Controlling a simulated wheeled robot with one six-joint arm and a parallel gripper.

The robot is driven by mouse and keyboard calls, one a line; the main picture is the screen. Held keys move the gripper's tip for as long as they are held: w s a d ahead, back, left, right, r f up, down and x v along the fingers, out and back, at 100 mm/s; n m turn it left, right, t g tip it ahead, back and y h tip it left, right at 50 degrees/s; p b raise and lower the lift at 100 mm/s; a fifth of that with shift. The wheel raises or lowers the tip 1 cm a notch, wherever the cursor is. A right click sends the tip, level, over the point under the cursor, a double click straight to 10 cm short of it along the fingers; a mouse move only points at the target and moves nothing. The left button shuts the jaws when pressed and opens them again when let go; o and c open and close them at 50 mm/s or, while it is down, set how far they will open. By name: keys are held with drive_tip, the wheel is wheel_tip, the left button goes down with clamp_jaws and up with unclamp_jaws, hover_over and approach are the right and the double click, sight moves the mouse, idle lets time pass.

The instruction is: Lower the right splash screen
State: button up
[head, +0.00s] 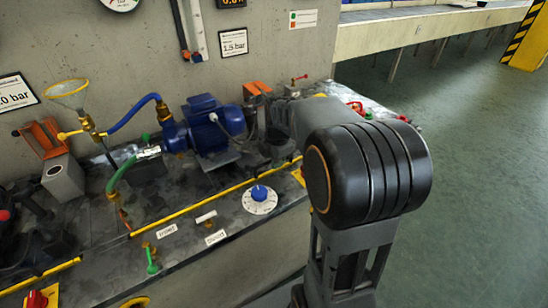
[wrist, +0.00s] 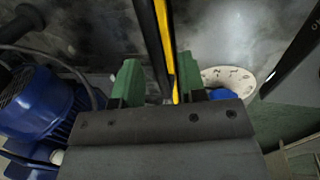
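A long yellow strip (head: 215,197) runs along the front of the right bench section in the head view. It looks like the edge of the right splash screen, but I cannot see a clear pane or tell its tilt. In the wrist view a yellow strip with black edges (wrist: 166,40) runs between the green fingers of my gripper (wrist: 159,78). The fingers stand apart, with gaps beside the strip; I cannot tell how far below them it lies. In the head view my arm hides the gripper.
A blue pump motor (head: 214,124) stands on the bench behind the strip, also at left in the wrist view (wrist: 40,105). A white dial with a blue knob (head: 259,198) sits in front of the strip. Green floor (head: 480,150) to the right is clear.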

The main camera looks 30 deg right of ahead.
wheel_tip(320, 180, up, 14)
drive_tip(key=s+p, duration=0.2)
drive_tip(key=shift+s+d+f, duration=0.15)
drive_tip(key=shift+s+f, duration=0.1)
drive_tip(key=shift+s, duration=0.05)
idle(0.5)
